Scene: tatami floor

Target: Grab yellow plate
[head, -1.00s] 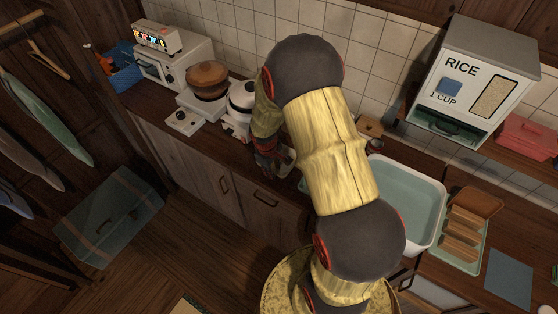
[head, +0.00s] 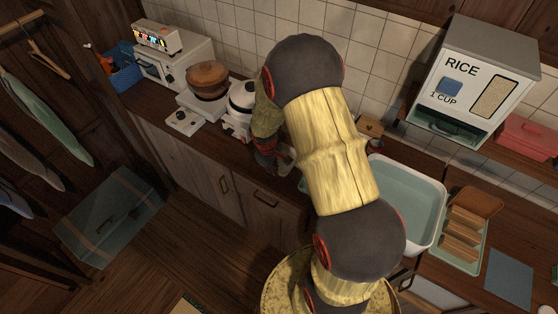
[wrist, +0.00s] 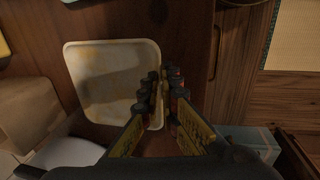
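A pale, squarish plate with rounded corners and yellowish blotches (wrist: 105,75) lies on the dark wooden counter in the wrist view. I take it for the yellow plate. In the head view only a small pale part of it (head: 288,160) shows beside my arm. My gripper (wrist: 163,75) is at the plate's right edge in the wrist view. Its left finger overlaps that edge and its right finger is over bare wood. A narrow gap is between the fingers, and no clear grip on the plate shows. In the head view my arm partly hides the gripper (head: 270,155).
A pale green basin (head: 415,195) is to the right, past my arm. The counter's front edge and cabinet doors (head: 215,180) are just below.

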